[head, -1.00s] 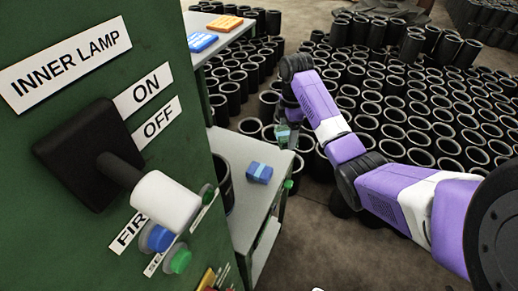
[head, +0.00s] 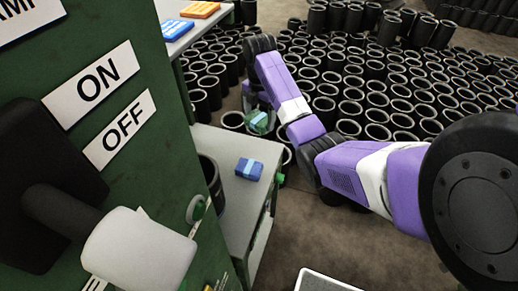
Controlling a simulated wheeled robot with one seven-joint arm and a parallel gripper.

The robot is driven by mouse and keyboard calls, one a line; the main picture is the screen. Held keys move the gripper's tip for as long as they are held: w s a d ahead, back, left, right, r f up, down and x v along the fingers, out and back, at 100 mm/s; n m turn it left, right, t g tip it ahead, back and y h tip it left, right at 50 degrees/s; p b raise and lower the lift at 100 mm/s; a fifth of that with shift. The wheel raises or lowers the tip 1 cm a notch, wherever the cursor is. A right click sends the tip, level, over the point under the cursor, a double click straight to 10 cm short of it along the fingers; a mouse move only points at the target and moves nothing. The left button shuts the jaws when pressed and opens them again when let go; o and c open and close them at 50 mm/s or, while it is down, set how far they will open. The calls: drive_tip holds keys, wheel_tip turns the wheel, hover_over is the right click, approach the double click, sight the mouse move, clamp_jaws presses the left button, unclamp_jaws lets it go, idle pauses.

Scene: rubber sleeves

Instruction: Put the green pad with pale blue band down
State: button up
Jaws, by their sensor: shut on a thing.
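The green pad with pale blue band (head: 259,121) is in the head view, held at the end of my purple and white arm. My gripper (head: 262,110) is shut on it, beyond the far edge of the low grey shelf and in front of the black sleeves. The arm hides part of the gripper, so the fingers are hard to make out. A blue pad with a paler band (head: 249,169) lies on the low grey shelf (head: 232,215).
A green machine panel (head: 150,60) with a large lever stands close on the left. A higher shelf holds a blue pad (head: 174,29) and an orange pad (head: 200,10). Many black sleeves (head: 350,128) cover the floor behind. A white-rimmed tray (head: 318,280) shows at the bottom.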

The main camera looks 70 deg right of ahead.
sight(259, 150)
wheel_tip(259, 150, down, 13)
drive_tip(key=shift+f+p, duration=0.1)
drive_tip(key=shift+p, duration=0.2)
drive_tip(key=shift+f, duration=0.2)
drive_tip(key=o, duration=1.5)
drive_tip(key=shift+r, duration=0.1)
drive_tip(key=shift+o, duration=0.2)
wheel_tip(259, 150, up, 12)
drive_tip(key=shift+r+b, duration=0.15)
drive_tip(key=shift+b, duration=0.2)
